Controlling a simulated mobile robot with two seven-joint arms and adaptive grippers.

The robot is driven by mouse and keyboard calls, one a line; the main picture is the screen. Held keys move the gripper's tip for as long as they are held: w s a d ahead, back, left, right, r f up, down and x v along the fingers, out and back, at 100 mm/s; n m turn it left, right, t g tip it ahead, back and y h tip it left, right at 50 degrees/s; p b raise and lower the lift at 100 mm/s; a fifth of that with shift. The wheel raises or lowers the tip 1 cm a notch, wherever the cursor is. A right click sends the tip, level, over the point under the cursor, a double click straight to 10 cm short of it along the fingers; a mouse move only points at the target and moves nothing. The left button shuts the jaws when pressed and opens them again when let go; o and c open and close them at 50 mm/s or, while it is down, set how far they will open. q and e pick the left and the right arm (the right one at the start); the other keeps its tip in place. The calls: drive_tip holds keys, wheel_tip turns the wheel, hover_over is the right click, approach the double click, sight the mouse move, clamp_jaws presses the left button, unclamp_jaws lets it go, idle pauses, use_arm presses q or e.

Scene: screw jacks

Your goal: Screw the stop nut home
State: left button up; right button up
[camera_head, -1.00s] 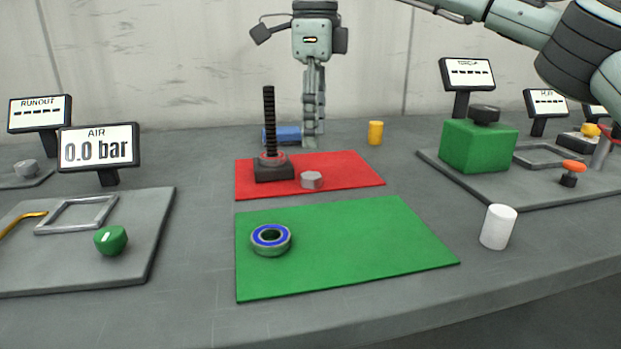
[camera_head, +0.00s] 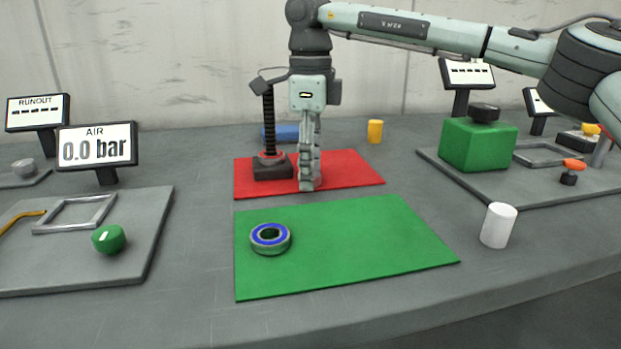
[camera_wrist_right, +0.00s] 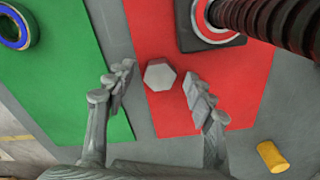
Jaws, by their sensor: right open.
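The screw jack stands upright on the red mat, with a black base (camera_head: 268,173) and a tall black threaded spindle (camera_head: 269,135). The spindle (camera_wrist_right: 270,22) also shows large at the top right of the right wrist view. A grey hexagonal nut (camera_wrist_right: 160,75) lies on the red mat in the right wrist view; in the head view my gripper hides it. My right gripper (camera_head: 308,187) points down over the red mat just right of the jack. Its fingers (camera_wrist_right: 158,80) are open, one on each side of the nut, with gaps showing. My left gripper is not in view.
The red mat (camera_head: 345,170) lies behind a green mat (camera_head: 370,235), which holds a blue-ringed bearing (camera_head: 270,239). A blue cylinder (camera_head: 287,132) and a yellow cylinder (camera_head: 375,131) stand behind. A white cylinder (camera_head: 498,225) is at right. Stations with displays flank both sides.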

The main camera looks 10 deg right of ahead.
drive_tip(key=c, duration=1.1)
drive_tip(key=shift+r, duration=0.5)
drive_tip(key=r, duration=0.2)
drive_tip(key=a+r, duration=0.1)
drive_tip(key=shift+s+r, duration=0.2)
drive_tip(key=shift+r, duration=0.15)
drive_tip(key=s+a+r, duration=0.1)
drive_tip(key=a+r, duration=0.1)
drive_tip(key=a, duration=0.1)
drive_tip(key=s+a+r, duration=0.2)
drive_tip(key=a, duration=0.1)
drive_tip(key=s+a+r, duration=0.2)
drive_tip(key=a, duration=0.1)
drive_tip(key=shift+a+r, duration=0.2)
